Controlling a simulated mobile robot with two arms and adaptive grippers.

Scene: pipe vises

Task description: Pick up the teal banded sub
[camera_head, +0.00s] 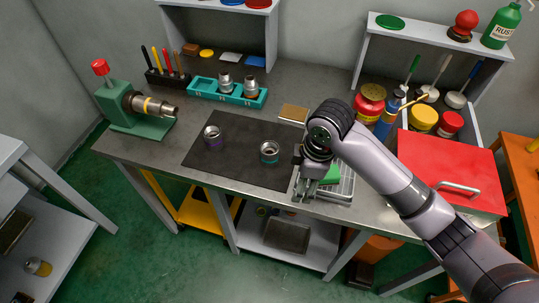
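The teal banded sub (270,153) is a short metal ring with a teal band. It stands upright on the dark mat (237,165), near the mat's right side. A similar sub with a purple band (212,138) stands on the mat to its left. My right gripper (304,192) points down just right of the teal banded sub, apart from it, over the left edge of a metal tray (344,186). Its fingers are small and partly hidden by the wrist, so I cannot tell how far apart they are. My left gripper is out of view.
A teal rack (228,92) holding two metal fittings stands behind the mat. A green vise (122,112) gripping a pipe is at the left. A tan block (294,113) lies behind my gripper. A red toolbox (450,170) and several jars crowd the right.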

